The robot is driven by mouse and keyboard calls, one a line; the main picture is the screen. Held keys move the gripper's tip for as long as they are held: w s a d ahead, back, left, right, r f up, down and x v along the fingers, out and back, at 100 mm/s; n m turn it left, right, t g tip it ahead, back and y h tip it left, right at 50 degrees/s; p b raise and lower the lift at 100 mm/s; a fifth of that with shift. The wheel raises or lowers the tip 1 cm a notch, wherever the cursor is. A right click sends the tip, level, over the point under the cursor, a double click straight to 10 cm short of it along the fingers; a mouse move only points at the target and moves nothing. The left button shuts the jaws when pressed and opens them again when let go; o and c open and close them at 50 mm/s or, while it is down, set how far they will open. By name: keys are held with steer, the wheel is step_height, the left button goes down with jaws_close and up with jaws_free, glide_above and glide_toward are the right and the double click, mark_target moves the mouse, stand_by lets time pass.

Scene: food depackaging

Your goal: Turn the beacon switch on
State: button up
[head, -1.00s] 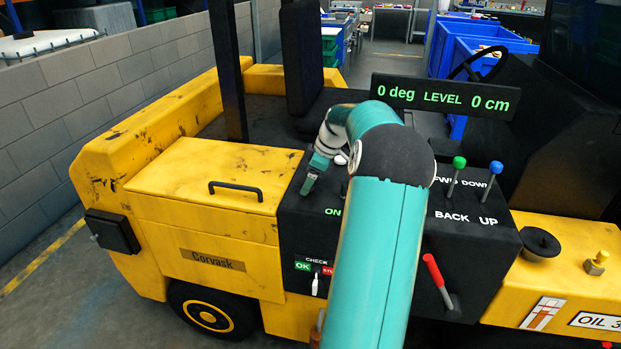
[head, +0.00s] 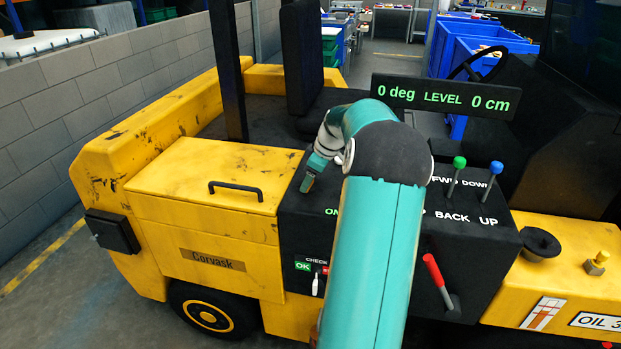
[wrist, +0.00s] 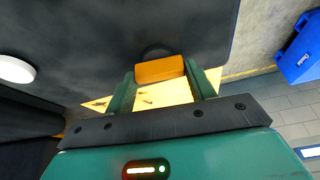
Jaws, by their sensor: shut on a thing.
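My gripper (wrist: 160,82) is shut on a small orange block (wrist: 160,68), which sits between its fingertips in the wrist view. A dark round shape lies just behind the block. Whether this block is the beacon switch cannot be read from a label. A green "ON" label (head: 332,211) is partly hidden by my arm, as is the middle of the panel.
Right of my arm are a green-knobbed lever (head: 459,162), a blue-knobbed lever (head: 496,167) and a red lever (head: 432,268). A display (head: 440,98) stands behind. A white CHECK toggle (head: 316,284) is below; a yellow hatch with a handle (head: 236,187) is left.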

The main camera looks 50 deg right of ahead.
steer(key=m+h, duration=0.1)
steer(key=m, duration=0.1)
steer(key=m+h, duration=0.1)
steer(key=m, duration=0.2)
steer(key=shift+a, duration=0.2)
steer(key=m+h, duration=0.1)
steer(key=m, duration=0.4)
steer(key=shift+m+g+h, duration=0.3)
steer(key=shift+g+h, duration=0.1)
steer(key=o, duration=1)
steer(key=v, duration=1.4)
steer(key=shift+a+f, duration=0.1)
steer(key=shift+w, duration=0.1)
